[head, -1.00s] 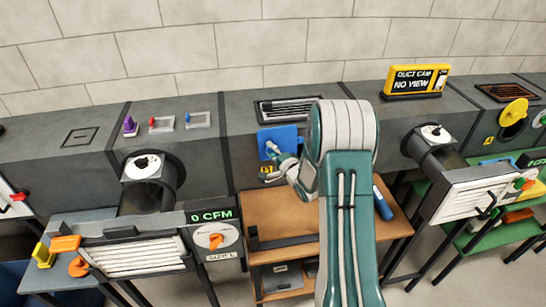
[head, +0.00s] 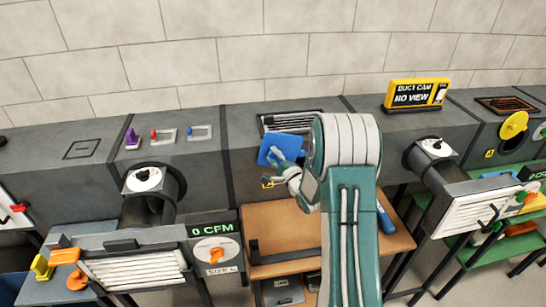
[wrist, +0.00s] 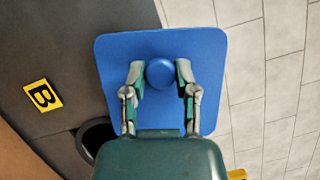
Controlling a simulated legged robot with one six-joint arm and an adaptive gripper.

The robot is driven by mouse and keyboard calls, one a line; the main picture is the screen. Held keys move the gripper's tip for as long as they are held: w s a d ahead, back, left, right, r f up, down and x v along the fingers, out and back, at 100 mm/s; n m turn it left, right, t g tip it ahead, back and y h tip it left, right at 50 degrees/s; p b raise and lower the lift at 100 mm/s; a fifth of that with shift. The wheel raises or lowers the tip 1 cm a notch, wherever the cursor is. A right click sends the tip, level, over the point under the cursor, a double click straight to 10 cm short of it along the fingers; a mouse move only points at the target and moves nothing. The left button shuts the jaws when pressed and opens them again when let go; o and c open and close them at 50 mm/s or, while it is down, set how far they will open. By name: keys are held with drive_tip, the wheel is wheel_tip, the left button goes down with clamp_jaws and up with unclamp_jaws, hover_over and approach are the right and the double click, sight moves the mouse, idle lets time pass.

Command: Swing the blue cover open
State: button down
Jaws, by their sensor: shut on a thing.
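The blue cover (head: 284,147) is a flat square plate with rounded corners on the front of the grey duct, and it sits tilted in the head view. It fills the middle of the wrist view (wrist: 205,50), with a round blue knob (wrist: 160,73) at its centre. My gripper (wrist: 160,75) has one finger on each side of the knob and is shut on it. It also shows in the head view (head: 277,158), partly hidden by my arm. In the wrist view, part of a dark round opening (wrist: 97,134) shows below the cover's left edge.
A yellow B label (wrist: 43,95) is on the duct beside the cover. A wooden table (head: 280,232) stands below, with a blue tool (head: 384,218) on it.

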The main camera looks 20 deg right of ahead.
drive_tip(key=shift+d, duration=0.15)
drive_tip(key=shift+c, duration=2)
unclamp_jaws()
drive_tip(key=shift+s, duration=0.1)
drive_tip(key=s+d+f, duration=0.1)
drive_tip(key=s, duration=1)
drive_tip(key=shift+s+d+f, duration=0.25)
drive_tip(key=shift+s+d, duration=0.05)
